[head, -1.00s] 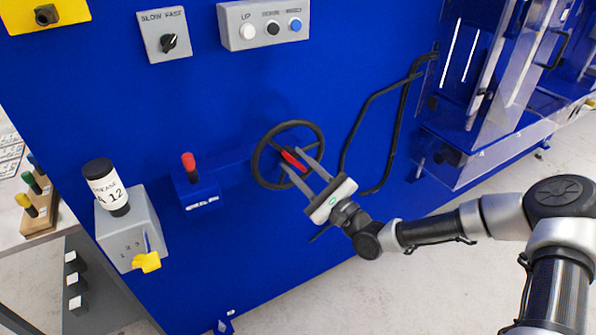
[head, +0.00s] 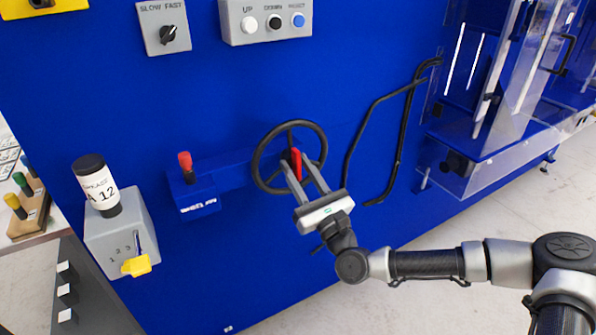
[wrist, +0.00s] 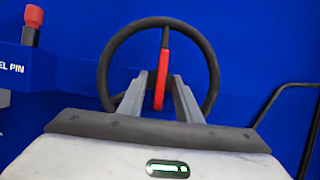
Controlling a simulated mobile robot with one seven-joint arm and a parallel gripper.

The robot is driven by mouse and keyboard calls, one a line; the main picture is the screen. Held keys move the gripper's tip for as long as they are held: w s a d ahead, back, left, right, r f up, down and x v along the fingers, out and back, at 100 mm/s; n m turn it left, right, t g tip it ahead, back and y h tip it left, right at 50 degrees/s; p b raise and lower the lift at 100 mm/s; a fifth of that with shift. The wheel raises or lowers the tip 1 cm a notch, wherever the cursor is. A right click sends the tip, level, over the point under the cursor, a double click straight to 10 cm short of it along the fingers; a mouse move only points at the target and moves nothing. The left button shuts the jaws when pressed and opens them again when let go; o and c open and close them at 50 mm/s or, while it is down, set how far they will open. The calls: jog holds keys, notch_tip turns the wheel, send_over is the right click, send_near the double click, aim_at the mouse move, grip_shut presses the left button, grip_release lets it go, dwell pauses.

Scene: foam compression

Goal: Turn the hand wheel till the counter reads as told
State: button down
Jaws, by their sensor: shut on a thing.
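The black hand wheel (head: 318,133) is mounted on the blue machine front, with a red bar (head: 296,165) at its middle. It also shows in the wrist view (wrist: 208,62), where the red bar (wrist: 162,75) stands nearly upright below a dark spoke. My gripper (head: 297,165) is in front of the wheel, its two grey fingers on either side of the red bar and shut on it. The wrist view shows the fingers (wrist: 161,88) flanking the bar. I see no counter in these views.
A red-topped pin (head: 185,162) on a blue bracket stands left of the wheel. A black bent handrail (head: 375,105) is close on the right. A grey box with a yellow lever (head: 136,265) is lower left. Push buttons (head: 272,22) and a SLOW FAST switch (head: 168,34) are above.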

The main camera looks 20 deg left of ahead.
jog(key=shift+r, duration=0.15)
jog(key=c, duration=1.3)
grip_release()
jog(key=v, duration=1.7)
jog(key=shift+s+d+f, duration=0.1)
jog(key=shift+s+f, duration=0.05)
jog(key=shift+f, duration=0.1)
